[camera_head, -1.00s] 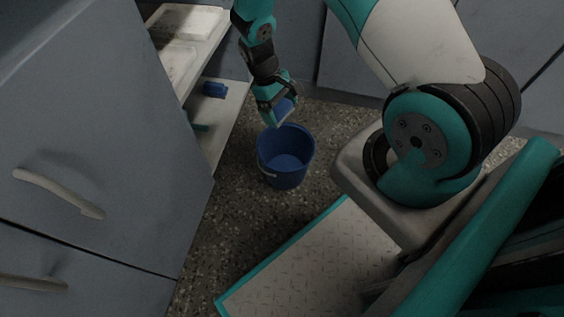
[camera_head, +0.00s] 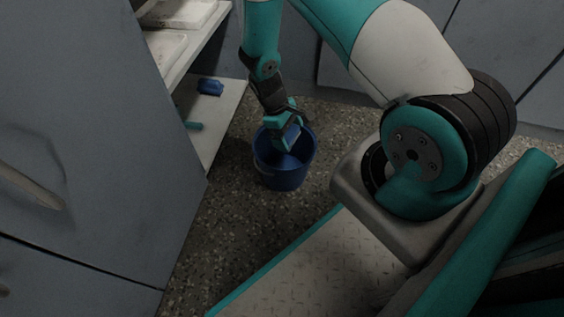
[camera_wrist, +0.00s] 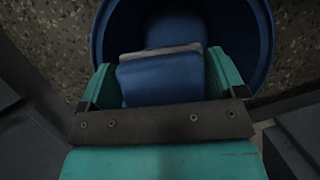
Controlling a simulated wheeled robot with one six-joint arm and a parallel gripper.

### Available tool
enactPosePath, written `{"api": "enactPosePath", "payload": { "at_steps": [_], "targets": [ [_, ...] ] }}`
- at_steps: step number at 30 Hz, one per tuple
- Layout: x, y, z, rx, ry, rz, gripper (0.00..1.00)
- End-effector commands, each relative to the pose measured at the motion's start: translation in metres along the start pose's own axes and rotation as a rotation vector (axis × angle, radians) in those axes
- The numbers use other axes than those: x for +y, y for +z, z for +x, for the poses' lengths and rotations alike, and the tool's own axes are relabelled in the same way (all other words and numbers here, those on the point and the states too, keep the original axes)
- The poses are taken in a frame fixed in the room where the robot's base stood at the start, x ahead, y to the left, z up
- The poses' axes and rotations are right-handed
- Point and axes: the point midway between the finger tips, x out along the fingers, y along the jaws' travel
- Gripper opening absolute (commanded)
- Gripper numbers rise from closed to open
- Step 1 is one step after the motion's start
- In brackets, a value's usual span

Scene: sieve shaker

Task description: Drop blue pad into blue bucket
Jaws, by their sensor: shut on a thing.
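The blue bucket (camera_head: 284,178) stands upright on the speckled floor in the head view. My gripper (camera_head: 287,137) points down over the bucket's opening. It is shut on the blue pad (camera_head: 292,135), a blue block with a light grey edge. In the wrist view the blue pad (camera_wrist: 160,78) sits between the teal fingers of my gripper (camera_wrist: 162,80). The rim of the blue bucket (camera_wrist: 262,40) curves around behind them. The pad hides part of the bucket's inside, and I cannot tell exactly how deep the pad hangs.
A low white shelf (camera_head: 222,125) left of the bucket bears another blue item (camera_head: 210,87) and a small teal item (camera_head: 193,125). Grey cabinets (camera_head: 80,130) stand at the left. Bare speckled floor (camera_head: 235,215) lies in front of the bucket.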

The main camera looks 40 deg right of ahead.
Motion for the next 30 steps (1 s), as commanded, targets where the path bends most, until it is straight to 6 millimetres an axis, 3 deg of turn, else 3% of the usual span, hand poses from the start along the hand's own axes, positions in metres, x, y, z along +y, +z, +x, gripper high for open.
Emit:
{"api": "enactPosePath", "payload": {
  "at_steps": [6,7,8,17,23,30],
  "targets": [
    [0.0,0.0,-0.001,0.0,0.0,0.0,0.7],
    [0.0,0.0,-0.001,0.0,0.0,0.0,0.96],
    [0.0,0.0,-0.001,0.0,0.0,0.0,1.0],
    [0.0,0.001,-0.006,0.0,0.0,0.001,1.0],
    [0.0,0.002,-0.043,0.004,0.002,0.0,1.0],
    [0.0,0.002,-0.106,0.004,0.002,0.0,1.0]
  ]
}}
